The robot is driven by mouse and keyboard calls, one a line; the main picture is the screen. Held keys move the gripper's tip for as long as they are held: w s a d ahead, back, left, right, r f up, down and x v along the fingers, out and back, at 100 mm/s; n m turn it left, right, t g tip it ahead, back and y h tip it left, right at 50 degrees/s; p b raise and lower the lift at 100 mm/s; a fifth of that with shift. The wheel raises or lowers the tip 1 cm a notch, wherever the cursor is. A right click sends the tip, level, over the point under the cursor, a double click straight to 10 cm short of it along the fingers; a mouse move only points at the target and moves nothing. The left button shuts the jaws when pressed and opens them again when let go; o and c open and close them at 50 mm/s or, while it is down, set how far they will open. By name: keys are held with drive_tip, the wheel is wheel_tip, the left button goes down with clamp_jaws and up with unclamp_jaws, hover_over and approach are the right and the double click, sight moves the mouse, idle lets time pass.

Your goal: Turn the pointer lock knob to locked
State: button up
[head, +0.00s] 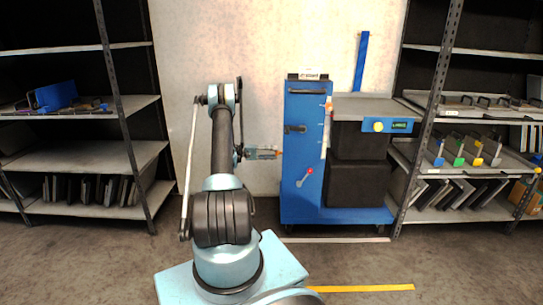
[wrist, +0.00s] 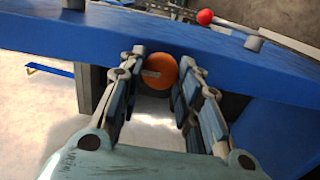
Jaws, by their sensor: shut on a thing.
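The orange round knob (wrist: 158,72) sits at the edge of the blue cabinet panel in the wrist view, with a short pale pointer mark on its face slanting slightly. My gripper (wrist: 162,80) has one finger on each side of the knob and is shut on it. In the head view my gripper (head: 275,153) reaches level to the left edge of the blue cabinet (head: 301,130), and only a speck of orange shows at its tip. I cannot read any locked or unlocked marking near the knob.
A red-ball lever (head: 310,171) stands on the cabinet front and shows at the top of the wrist view (wrist: 205,17). Dark boxes under a grey top (head: 370,106) stand to the right. Shelves flank both sides.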

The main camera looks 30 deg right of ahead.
drive_tip(key=shift+f, duration=0.1)
drive_tip(key=o, duration=1.1)
drive_tip(key=shift+a, duration=0.1)
drive_tip(key=v, duration=1.2)
